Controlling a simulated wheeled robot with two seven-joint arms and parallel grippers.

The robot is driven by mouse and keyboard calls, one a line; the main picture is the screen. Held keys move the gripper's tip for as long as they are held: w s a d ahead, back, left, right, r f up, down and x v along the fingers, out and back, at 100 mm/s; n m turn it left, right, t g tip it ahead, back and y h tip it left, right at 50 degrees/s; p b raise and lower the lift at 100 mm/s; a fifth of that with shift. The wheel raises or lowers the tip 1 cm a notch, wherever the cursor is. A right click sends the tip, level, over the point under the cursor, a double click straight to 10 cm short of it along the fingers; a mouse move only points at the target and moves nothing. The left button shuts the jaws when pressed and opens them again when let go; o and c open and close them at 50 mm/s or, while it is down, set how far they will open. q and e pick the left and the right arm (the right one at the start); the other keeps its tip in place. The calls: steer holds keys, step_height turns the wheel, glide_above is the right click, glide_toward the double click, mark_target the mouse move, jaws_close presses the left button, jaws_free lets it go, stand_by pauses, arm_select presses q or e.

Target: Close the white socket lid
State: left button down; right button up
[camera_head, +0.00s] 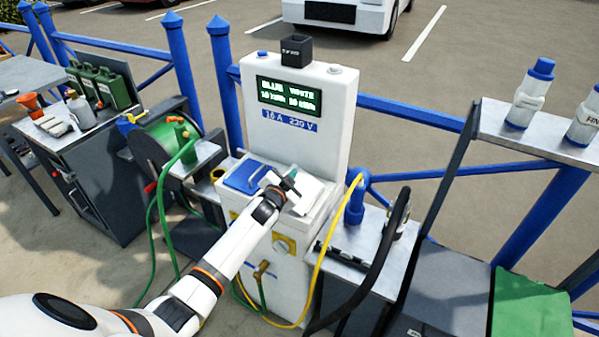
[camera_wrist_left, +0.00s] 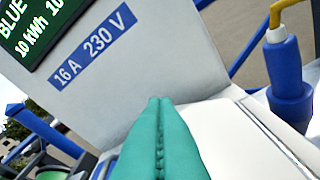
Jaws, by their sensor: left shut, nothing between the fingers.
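The white socket lid (camera_head: 312,192) is on the sloped top of the white power pedestal (camera_head: 318,133), to the right of the blue socket lid (camera_head: 243,176). Part of the white lid is hidden by my left gripper (camera_head: 292,174), so I cannot tell exactly how far it stands open. In the left wrist view, a white panel (camera_wrist_left: 228,138), which looks like this lid, lies right beside the fingers. The teal fingers of my left gripper (camera_wrist_left: 159,112) are pressed together with nothing between them. I cannot tell whether they touch the lid. My right gripper is out of view.
A yellow cable (camera_head: 322,262) runs from a blue plug (camera_head: 354,207) right of the pedestal. A black hose (camera_head: 385,250) arches nearby. A green hose reel (camera_head: 160,148) stands left. Blue railings (camera_head: 412,113) run behind, and a shelf with bottles (camera_head: 528,94) is at right.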

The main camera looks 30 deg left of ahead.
arm_select(q)
steer(key=shift+a+f+n+h, duration=0.3)
steer(key=shift+a+f+n, duration=0.5)
steer(key=shift+a+f, duration=0.25)
steer(key=shift+a+f+b, duration=0.75)
steer(key=shift+f+b, duration=0.1)
